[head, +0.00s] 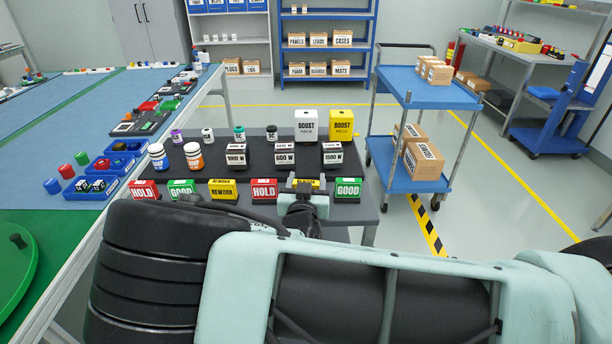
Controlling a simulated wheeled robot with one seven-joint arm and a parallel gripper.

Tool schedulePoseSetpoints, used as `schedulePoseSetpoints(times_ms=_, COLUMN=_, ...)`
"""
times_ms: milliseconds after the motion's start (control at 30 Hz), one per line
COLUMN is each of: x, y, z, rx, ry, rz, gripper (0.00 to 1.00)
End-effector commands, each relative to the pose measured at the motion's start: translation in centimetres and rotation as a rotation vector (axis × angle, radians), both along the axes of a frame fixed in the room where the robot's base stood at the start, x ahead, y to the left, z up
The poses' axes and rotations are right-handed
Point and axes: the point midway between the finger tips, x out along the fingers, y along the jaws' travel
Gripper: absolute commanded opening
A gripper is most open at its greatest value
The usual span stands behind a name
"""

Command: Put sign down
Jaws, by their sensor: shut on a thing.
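My gripper (303,186) is at the front edge of the dark table (235,166), shut on a yellow sign (314,184). The gripper covers most of this sign, so its words are hidden, and I cannot tell whether its base touches the table. It is in line with the other signs, between a red HOLD sign (264,190) on its left and a green GOOD sign (348,188) on its right. Farther left in the row stand a yellow REWORK sign (222,190), a green GOOD sign (182,188) and another red HOLD sign (145,190).
Behind the signs stand two bottles (193,156), white boxes (284,154) and BOOST PACK boxes (341,125). Blue bins (92,187) lie on the left bench. A blue cart (430,93) stands to the right. My arm fills the foreground.

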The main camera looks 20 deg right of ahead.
Motion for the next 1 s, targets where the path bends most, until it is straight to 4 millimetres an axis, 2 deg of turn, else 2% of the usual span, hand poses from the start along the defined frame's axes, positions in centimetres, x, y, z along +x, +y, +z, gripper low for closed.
schedulePoseSetpoints(times_ms=33, x=0.56, y=-0.34, z=0.54, rx=-0.003, ry=0.001, rz=-0.001, gripper=0.34)
schedulePoseSetpoints(times_ms=100, x=0.92, y=-0.44, z=0.37, rx=-0.001, ry=0.001, rz=0.0, gripper=0.34)
schedulePoseSetpoints(times_ms=500, x=0.87, y=-0.42, z=-0.44, rx=0.0, ry=0.0, rz=0.0, gripper=0.34)
schedulePoseSetpoints(times_ms=533, x=0.87, y=-0.41, z=-0.29, rx=-0.001, ry=0.001, rz=0.0, gripper=0.66)
schedulePoseSetpoints(times_ms=600, x=0.86, y=-0.4, z=-0.26, rx=-0.001, ry=0.001, rz=0.0, gripper=0.8)
schedulePoseSetpoints(times_ms=1000, x=0.82, y=-0.33, z=-0.07, rx=-0.002, ry=0.002, rz=0.002, gripper=0.8)
